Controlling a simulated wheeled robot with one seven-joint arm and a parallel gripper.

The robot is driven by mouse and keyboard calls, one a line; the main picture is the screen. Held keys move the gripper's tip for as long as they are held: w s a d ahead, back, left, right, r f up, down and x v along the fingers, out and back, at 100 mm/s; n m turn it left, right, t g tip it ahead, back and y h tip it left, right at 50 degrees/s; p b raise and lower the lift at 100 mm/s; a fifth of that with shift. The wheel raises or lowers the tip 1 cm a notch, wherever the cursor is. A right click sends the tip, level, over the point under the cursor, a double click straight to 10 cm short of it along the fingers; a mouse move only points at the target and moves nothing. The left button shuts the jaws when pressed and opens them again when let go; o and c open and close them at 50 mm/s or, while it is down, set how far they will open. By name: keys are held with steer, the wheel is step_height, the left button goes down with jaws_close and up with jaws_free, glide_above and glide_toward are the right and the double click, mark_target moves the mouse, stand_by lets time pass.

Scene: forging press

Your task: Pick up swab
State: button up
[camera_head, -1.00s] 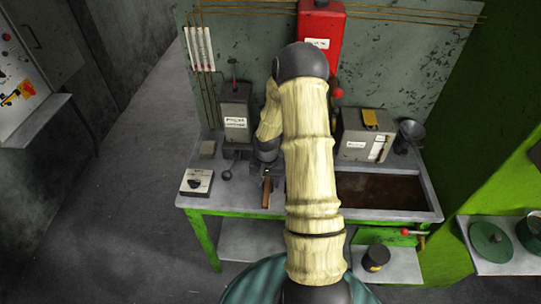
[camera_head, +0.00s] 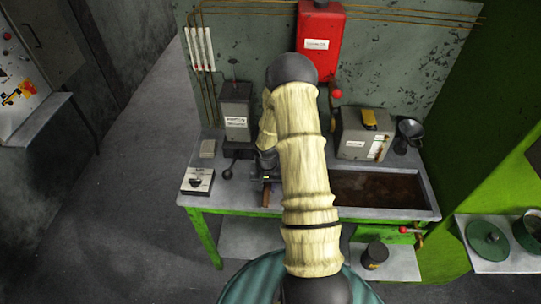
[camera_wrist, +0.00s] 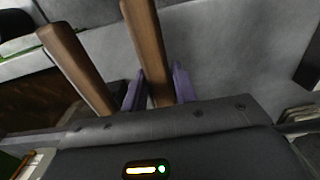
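Two long wooden handles show in the wrist view; I take them to be tool or swab handles, but their far ends are hidden. One handle (camera_wrist: 147,45) runs between the purple fingers of my gripper (camera_wrist: 159,72). The other handle (camera_wrist: 75,68) lies outside the fingers, to the left. The fingers are close along both sides of the middle handle; whether they press on it I cannot tell. In the head view, one brown handle (camera_head: 266,197) sticks out at the bench's front edge, just below my gripper. My arm hides part of the bench there.
The green-framed bench (camera_head: 390,214) holds a dark trough (camera_head: 380,190) at right, a grey box (camera_head: 365,133) with a yellow item, a labelled box (camera_head: 237,112) and a small white-topped block (camera_head: 198,181) at left. A red box (camera_head: 319,38) hangs behind.

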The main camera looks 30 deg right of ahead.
jaws_close()
steer(key=shift+r, duration=0.1)
